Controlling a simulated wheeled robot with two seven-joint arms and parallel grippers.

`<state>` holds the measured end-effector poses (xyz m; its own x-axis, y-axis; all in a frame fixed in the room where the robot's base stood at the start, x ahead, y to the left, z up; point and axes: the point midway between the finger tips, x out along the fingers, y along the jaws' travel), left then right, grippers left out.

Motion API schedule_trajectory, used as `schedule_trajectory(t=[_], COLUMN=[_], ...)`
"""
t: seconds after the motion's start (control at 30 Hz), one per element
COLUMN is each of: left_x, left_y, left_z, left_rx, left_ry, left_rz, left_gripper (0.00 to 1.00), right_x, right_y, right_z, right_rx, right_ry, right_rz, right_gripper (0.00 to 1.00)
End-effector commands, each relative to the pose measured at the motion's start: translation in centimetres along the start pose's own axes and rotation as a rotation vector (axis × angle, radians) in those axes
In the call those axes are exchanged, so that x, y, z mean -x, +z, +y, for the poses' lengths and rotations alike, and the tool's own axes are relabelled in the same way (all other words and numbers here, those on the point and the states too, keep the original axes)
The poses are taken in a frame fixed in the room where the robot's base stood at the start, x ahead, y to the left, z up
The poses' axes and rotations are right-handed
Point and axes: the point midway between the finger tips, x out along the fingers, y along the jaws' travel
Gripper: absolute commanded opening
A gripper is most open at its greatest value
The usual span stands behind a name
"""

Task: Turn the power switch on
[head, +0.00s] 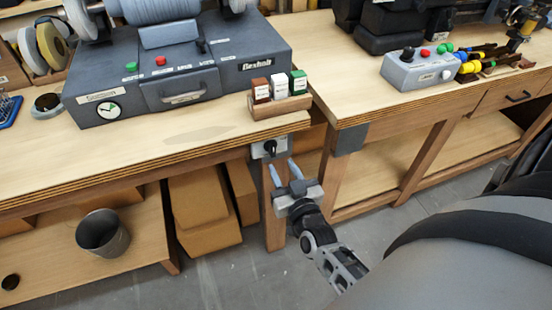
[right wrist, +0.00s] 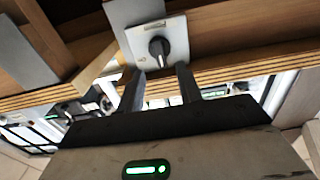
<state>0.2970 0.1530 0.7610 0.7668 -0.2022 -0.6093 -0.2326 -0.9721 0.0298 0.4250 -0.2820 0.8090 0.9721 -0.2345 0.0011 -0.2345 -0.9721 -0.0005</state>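The power switch is a black rotary knob on a pale square plate (head: 270,148), fixed to the front of the wooden bench below its top edge. In the right wrist view the knob (right wrist: 159,48) sits upright on its plate, just beyond and between my fingertips. My right gripper (head: 282,170) is open and empty, with its two fingers apart and pointing up at the switch from just below. It also shows in the right wrist view (right wrist: 160,82). I cannot tell whether a fingertip touches the plate. My left gripper is not in view.
A grey bench machine (head: 180,80) with green and red buttons stands on the bench. A wooden rack (head: 281,107) holding small boxes stands above the switch. A second bench (head: 400,110) bears a grey control box (head: 420,70). A metal bucket (head: 103,233) and cardboard boxes (head: 203,210) are below.

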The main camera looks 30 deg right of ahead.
Motion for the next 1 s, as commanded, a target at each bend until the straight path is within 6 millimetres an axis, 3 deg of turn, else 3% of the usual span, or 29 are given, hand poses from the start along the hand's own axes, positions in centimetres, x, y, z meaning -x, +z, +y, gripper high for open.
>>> schedule_trajectory(t=[0.1,0.3,0.7,0.83,1.0], left_x=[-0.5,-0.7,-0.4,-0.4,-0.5], left_y=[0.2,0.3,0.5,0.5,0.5], left_z=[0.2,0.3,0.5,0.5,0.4], left_rx=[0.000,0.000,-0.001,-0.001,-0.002], left_ry=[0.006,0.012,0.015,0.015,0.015], left_rz=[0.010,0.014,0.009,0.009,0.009], left_gripper=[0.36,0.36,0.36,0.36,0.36], right_x=[-2.4,-4.9,-5.6,-5.5,-5.5], right_y=[0.3,0.1,0.0,0.0,0.0], right_z=[0.0,0.0,0.0,0.0,0.0], right_rx=[0.001,0.001,0.001,0.001,0.001], right_ry=[0.000,0.000,-0.001,-0.001,-0.001], right_rz=[0.002,0.001,-0.001,-0.001,-0.001], right_gripper=[0.35,0.35,0.35,0.02,0.00])
